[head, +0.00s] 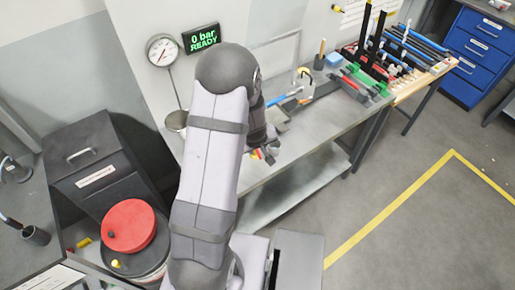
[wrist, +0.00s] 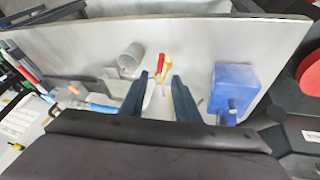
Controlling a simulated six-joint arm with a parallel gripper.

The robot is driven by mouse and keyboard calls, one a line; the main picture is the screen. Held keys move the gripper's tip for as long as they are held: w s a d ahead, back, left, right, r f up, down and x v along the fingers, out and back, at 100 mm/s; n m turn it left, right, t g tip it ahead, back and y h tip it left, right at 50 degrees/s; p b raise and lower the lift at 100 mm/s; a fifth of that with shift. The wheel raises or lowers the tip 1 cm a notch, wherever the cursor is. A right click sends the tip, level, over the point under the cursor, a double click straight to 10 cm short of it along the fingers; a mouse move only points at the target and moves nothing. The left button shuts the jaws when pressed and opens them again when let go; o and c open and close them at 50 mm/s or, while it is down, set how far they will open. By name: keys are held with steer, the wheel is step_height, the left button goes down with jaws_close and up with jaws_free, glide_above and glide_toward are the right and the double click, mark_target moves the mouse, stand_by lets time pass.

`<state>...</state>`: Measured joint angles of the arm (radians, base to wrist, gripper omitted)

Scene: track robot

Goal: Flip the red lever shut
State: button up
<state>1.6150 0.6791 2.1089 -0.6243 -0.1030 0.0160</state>
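A small red piece (wrist: 160,63), which looks like the red lever, shows in the wrist view just beyond the fingertips, beside a yellow piece (wrist: 167,74). My gripper (wrist: 160,84) has its two dark fingers apart, with a clear gap between them and nothing gripped. The red piece is roughly in line with that gap; I cannot tell how far off it is. In the head view my gripper (head: 264,152) is over the near edge of the grey bench, largely hidden by my arm. Small red and yellow bits show beside it, too small to tell apart.
A blue box (wrist: 232,88) stands right of the fingers and a grey cylinder (wrist: 131,60) left of them. In the head view, a gauge (head: 162,50) and a display (head: 201,39) reading "0 bar READY" are behind. A red round lid (head: 129,225) is at lower left.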

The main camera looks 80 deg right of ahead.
steer(key=shift+v, duration=0.8)
steer(key=shift+d+f, duration=0.1)
steer(key=c, duration=0.7)
steer(key=shift+w+d+f+m+g+b, duration=0.15)
steer(key=shift+d+f+m+g+b, duration=0.25)
steer(key=shift+b, duration=0.7)
jaws_close()
steer(key=w+a+r+m+g+b, duration=0.1)
steer(key=w+r+m+g+b, duration=0.1)
steer(key=m+b, duration=0.6)
steer(key=w+a+r+m+g+y+b, duration=0.1)
steer(key=w+r+m+g+b, duration=0.2)
steer(key=w+m+b, duration=0.3)
steer(key=r+m+b, duration=0.1)
steer(key=m+b, duration=0.2)
steer(key=b, duration=0.2)
steer(key=shift+a+m+g, duration=0.25)
steer(key=shift+m+g, duration=0.05)
